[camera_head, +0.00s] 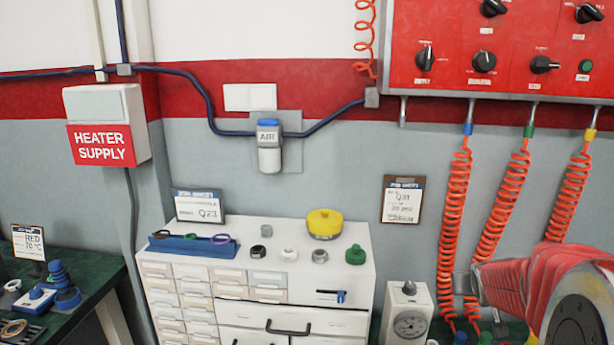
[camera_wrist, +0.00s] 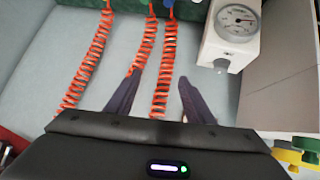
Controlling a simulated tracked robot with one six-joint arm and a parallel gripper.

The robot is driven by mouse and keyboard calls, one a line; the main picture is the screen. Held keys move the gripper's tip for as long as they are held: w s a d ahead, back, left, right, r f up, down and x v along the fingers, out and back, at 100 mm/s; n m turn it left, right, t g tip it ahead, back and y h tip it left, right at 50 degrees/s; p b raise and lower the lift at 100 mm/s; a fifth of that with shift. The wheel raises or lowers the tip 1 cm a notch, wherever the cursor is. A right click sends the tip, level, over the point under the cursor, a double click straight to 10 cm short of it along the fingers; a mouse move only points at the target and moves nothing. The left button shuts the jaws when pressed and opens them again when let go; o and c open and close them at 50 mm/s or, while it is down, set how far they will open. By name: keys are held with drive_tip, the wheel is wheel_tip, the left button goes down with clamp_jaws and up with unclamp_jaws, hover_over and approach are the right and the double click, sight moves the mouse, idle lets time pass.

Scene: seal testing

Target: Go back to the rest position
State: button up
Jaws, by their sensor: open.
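My gripper (camera_wrist: 159,77) shows in the wrist view with its two dark fingers apart and nothing between them. An orange coiled hose (camera_wrist: 164,75) runs behind the gap between the fingers, and I cannot tell how far off it is. In the head view my red arm reaches in at the lower right, in front of the wall.
Orange coiled hoses (camera_head: 492,205) hang beneath the red control panel (camera_head: 500,50), close to my arm. A white gauge unit (camera_head: 407,300) stands right of the white drawer cabinet (camera_head: 345,262). A yellow-topped part (camera_head: 324,222) and small fittings sit on the cabinet.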

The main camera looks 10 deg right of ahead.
drive_tip(key=s+a+r+n+g+y, duration=0.15)
drive_tip(key=s+a, duration=0.25)
drive_tip(key=a, duration=0.5)
drive_tip(key=s+a+r+y, duration=0.1)
drive_tip(key=s+a+r, duration=0.2)
drive_tip(key=s+a, duration=0.35)
drive_tip(key=s+a+n+g+y, duration=0.1)
drive_tip(key=s+a+n+y, duration=0.1)
drive_tip(key=s+a, duration=1.2)
drive_tip(key=a+f+y, duration=0.1)
drive_tip(key=a, duration=0.2)
drive_tip(key=shift+g, duration=0.25)
